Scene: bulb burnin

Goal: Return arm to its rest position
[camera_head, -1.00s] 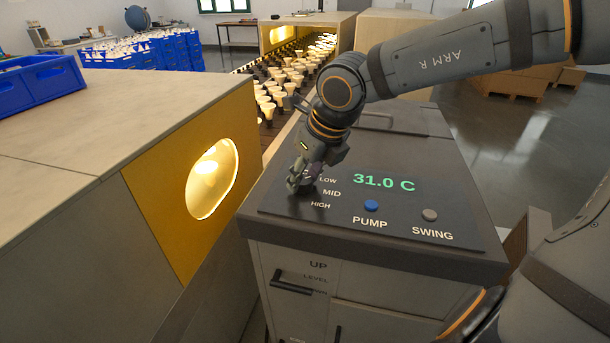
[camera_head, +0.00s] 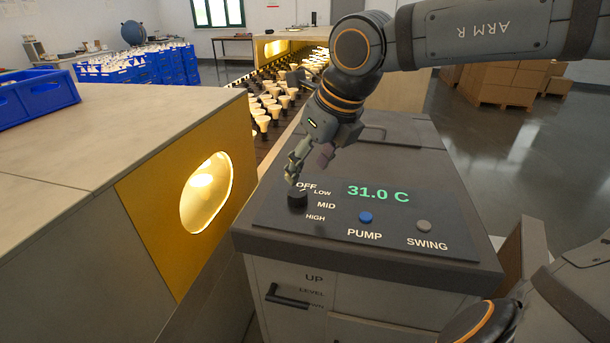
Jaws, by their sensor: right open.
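My right arm comes in from the upper right. Its gripper (camera_head: 308,166) is open and empty, just above the black knob (camera_head: 297,197) on the control panel (camera_head: 275,215). The gripper looks clear of the knob. The knob has OFF, LOW, MID and HIGH marks around it; its pointer is too small to read. The green display (camera_head: 378,193) reads 31.0 C. A blue PUMP button (camera_head: 365,217) and a grey SWING button (camera_head: 424,226) sit to its right. My left gripper is not in view.
The panel tops a grey cabinet (camera_head: 400,262) with a lever handle (camera_head: 287,297). To the left stands a bench-high unit with a lit oval window (camera_head: 206,192). Behind, a conveyor carries several bulbs (camera_head: 262,122). A blue crate (camera_head: 38,99) and cardboard boxes (camera_head: 505,85) stand farther off.

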